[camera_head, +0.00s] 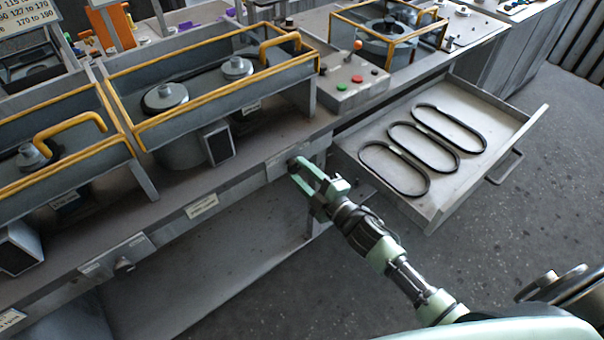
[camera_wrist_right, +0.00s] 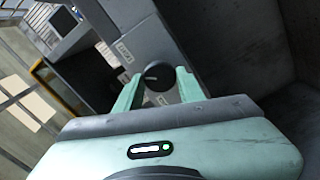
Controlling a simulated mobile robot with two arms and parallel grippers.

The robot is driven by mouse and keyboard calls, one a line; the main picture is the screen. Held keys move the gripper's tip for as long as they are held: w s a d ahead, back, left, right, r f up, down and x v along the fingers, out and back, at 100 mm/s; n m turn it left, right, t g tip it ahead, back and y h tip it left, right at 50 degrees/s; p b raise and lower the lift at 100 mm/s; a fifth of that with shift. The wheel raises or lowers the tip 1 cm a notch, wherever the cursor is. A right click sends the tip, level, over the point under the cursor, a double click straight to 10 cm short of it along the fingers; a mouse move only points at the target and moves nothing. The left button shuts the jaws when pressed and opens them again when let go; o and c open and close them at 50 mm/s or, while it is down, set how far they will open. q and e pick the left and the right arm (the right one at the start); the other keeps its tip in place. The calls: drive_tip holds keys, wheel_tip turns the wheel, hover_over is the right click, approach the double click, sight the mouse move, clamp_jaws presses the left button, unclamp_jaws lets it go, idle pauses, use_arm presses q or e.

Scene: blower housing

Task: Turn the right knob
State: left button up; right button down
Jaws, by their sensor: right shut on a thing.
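The right knob (camera_wrist_right: 160,76) is a round dark knob on the grey front panel of the bench. In the head view it is mostly hidden by the fingertips of my right gripper (camera_head: 312,178). In the wrist view the pale green fingers of my right gripper (camera_wrist_right: 158,84) are on either side of the knob, shut on it. A second, left knob (camera_head: 123,264) is on the bench front further left, with no gripper near it. My left gripper is not in view.
An open drawer (camera_head: 447,200) with three black belts sticks out just right of my right arm. Yellow-framed guards (camera_head: 225,85) stand on the bench above. A control box (camera_head: 353,82) with red and green buttons sits behind. The floor in front is clear.

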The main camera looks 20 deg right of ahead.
drive_tip(key=n+b, duration=0.1)
drive_tip(key=n, duration=0.2)
drive_tip(key=shift+f+n, duration=0.15)
drive_tip(key=shift+n, duration=0.15)
drive_tip(key=shift+n+b, duration=0.45)
drive_tip(key=shift+n, duration=1.35)
drive_tip(key=c, duration=0.9)
unclamp_jaws()
drive_tip(key=b+v, duration=0.1)
drive_tip(key=v, duration=0.7)
